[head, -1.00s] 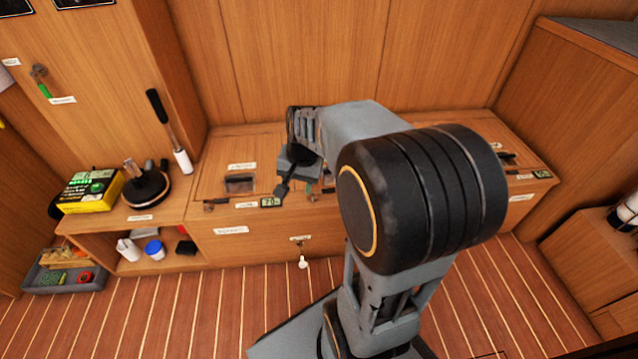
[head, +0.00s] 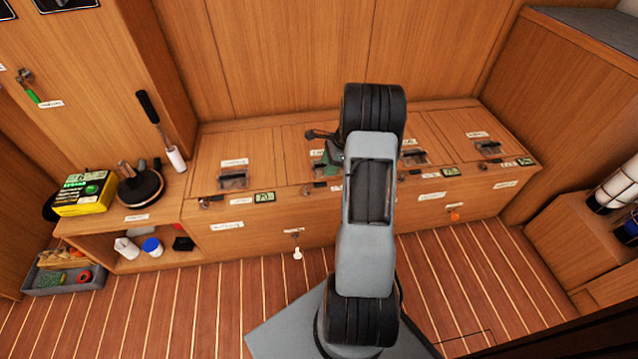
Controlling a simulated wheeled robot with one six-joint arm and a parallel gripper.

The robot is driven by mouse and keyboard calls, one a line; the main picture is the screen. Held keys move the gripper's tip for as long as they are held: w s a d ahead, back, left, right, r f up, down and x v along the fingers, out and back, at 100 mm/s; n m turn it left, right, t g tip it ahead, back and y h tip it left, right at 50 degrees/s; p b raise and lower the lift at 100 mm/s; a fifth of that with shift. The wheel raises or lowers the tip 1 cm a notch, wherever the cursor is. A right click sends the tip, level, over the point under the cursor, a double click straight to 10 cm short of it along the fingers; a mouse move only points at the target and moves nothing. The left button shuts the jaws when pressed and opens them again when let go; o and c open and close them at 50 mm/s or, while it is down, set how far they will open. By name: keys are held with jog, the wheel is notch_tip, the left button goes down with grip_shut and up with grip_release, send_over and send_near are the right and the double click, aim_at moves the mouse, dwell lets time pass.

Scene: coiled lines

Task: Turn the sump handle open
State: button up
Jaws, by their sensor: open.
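I cannot tell which handle is the sump handle, as the labels are too small to read. A white handle (head: 297,252) hangs on the front of the bench under a small label. An orange knob (head: 455,215) sits further right on the same front. A green-gripped handle (head: 32,92) is on the wall at the upper left. My gripper (head: 321,136) is mostly hidden behind my arm. Only a dark part shows, above the bench top near the second hatch, apart from all three. A green item (head: 331,161) shows just below it, partly covered.
The bench (head: 262,222) has several hatches with recessed pulls and small displays. On the left are a yellow box (head: 85,192), a black round base (head: 140,188) and a tray (head: 65,279). A black-handled tool (head: 157,122) leans nearby. The striped floor is clear in front.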

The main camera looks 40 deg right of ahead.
aim_at(317, 184)
jog(key=b+x, duration=0.2)
jog(key=x, duration=0.6)
jog(key=shift+f+b, duration=0.25)
jog(key=shift+b, duration=0.1)
jog(key=shift+c, duration=0.3)
grip_shut()
